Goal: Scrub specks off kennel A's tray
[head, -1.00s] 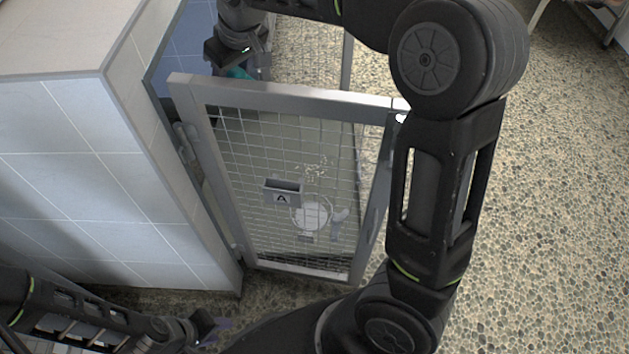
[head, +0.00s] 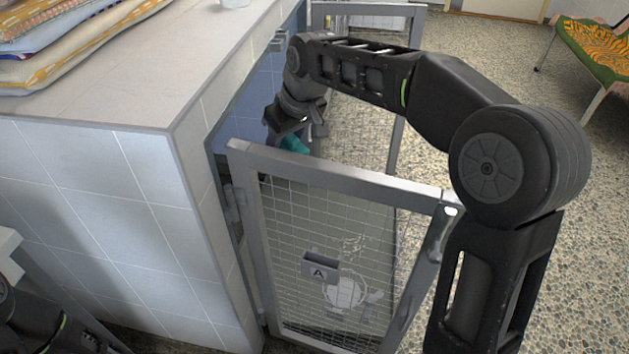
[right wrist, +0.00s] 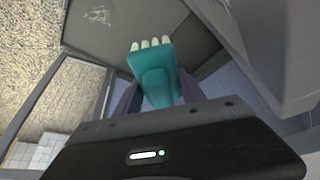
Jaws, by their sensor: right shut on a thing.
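My right gripper (head: 288,128) is shut on a teal brush (head: 294,144), behind the top edge of kennel A's door. In the right wrist view the gripper (right wrist: 155,98) holds the brush (right wrist: 153,75), its pale bristles pointing away from me. Kennel A's door (head: 300,172) is a metal mesh frame with an "A" plate (head: 319,271). White specks (head: 354,243) show through the mesh. The right wrist view shows the specks (right wrist: 97,15) on the grey tray (right wrist: 135,30), apart from the bristles. Only part of my left arm shows at lower left; its gripper is out of view.
A tiled block (head: 110,200) with folded towels (head: 60,35) on top stands left of the door. A white round bowl-like thing (head: 343,292) shows through the mesh. Another mesh door (head: 368,12) stands behind. Pebbled floor lies open at right, with a patterned chair (head: 600,50) beyond.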

